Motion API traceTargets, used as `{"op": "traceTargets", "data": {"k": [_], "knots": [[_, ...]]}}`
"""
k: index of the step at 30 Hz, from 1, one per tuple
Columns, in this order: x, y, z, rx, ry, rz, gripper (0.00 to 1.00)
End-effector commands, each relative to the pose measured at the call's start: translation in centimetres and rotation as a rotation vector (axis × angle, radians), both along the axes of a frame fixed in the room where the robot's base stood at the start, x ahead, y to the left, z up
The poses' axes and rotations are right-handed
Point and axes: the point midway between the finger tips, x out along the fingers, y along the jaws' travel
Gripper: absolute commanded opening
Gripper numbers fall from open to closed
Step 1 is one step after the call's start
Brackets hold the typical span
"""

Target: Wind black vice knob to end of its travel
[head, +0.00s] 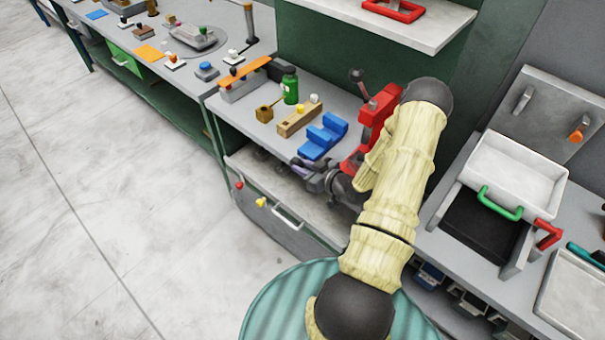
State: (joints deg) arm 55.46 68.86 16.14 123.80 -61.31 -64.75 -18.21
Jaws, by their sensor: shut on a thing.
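The red vice (378,112) stands on the grey bench, partly hidden behind my arm. A thin rod with a dark ball end (356,75) rises at its back left. My gripper (303,168) is low at the vice's front, by the bench's front edge, pointing left. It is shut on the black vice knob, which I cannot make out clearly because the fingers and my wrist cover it. How far the knob is turned does not show.
Left of the vice are a blue block (323,136), a wooden block (299,117) and a green bottle (290,85). A white tray (512,170) with a green handle stands at right. The floor at left is clear.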

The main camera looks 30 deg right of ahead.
Motion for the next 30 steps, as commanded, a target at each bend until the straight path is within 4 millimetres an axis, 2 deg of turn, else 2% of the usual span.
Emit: {"op": "traceTargets", "data": {"k": [1,10,22,23,26,30], "knots": [[-0.14,0.05,-0.81,0.010,-0.017,0.001,0.00],[-0.18,0.07,-0.64,0.036,-0.090,0.002,0.00],[-0.21,0.08,-0.57,0.038,-0.095,0.002,0.00],[-0.21,0.07,-0.58,0.038,-0.095,0.002,0.24],[-0.17,0.09,-0.55,0.038,-0.096,0.003,0.43],[-0.11,0.06,-0.46,0.037,-0.098,0.003,0.44]]}}
